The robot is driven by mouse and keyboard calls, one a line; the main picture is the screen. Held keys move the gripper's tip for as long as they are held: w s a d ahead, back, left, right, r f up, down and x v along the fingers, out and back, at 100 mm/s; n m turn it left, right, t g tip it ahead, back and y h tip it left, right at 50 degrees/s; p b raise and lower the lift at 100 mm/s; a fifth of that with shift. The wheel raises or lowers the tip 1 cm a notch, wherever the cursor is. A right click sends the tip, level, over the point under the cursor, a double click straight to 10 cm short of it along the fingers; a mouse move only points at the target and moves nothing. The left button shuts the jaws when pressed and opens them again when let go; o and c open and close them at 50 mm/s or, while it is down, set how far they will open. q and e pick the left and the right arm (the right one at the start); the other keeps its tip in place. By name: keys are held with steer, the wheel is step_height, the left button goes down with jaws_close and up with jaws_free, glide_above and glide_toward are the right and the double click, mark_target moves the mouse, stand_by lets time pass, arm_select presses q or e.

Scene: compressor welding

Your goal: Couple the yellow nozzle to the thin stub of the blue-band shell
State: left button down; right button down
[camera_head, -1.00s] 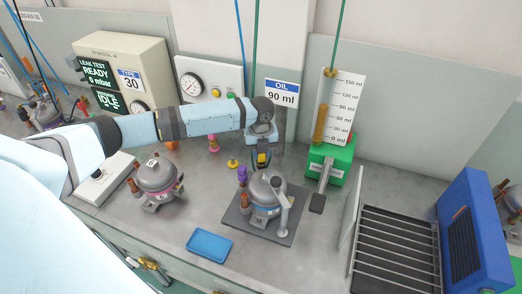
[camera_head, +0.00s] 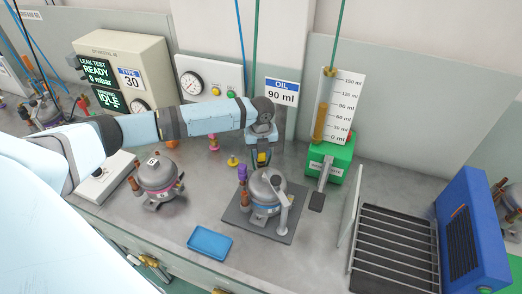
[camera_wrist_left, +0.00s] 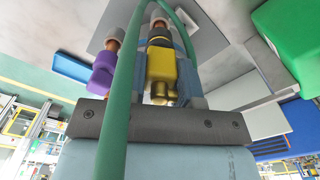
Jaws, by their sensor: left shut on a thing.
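The blue-band shell (camera_head: 268,187), a grey dome, stands upright on a dark mat (camera_head: 235,222). A purple fitting (camera_head: 243,173) sits on its copper stub at the left and also shows in the left wrist view (camera_wrist_left: 103,73). My left gripper (camera_head: 262,157) points down at the back of this shell. It is shut on the yellow nozzle (camera_wrist_left: 162,66), which also shows in the left wrist view. The nozzle lines up with a copper stub there; I cannot tell whether they touch. A green hose (camera_wrist_left: 122,110) crosses that view. My right gripper is not in view.
A second shell (camera_head: 158,174) with a pink band stands to the left. A blue tray (camera_head: 210,243) lies in front. A green oil unit (camera_head: 330,160) and a rack (camera_head: 395,250) are to the right.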

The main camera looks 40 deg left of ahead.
arm_select(q)
steer(key=c, duration=0.8)
jaws_free()
steer(key=shift+r+b, duration=1.2)
steer(key=shift+r, duration=5.75)
steer(key=shift+s+f, duration=0.1)
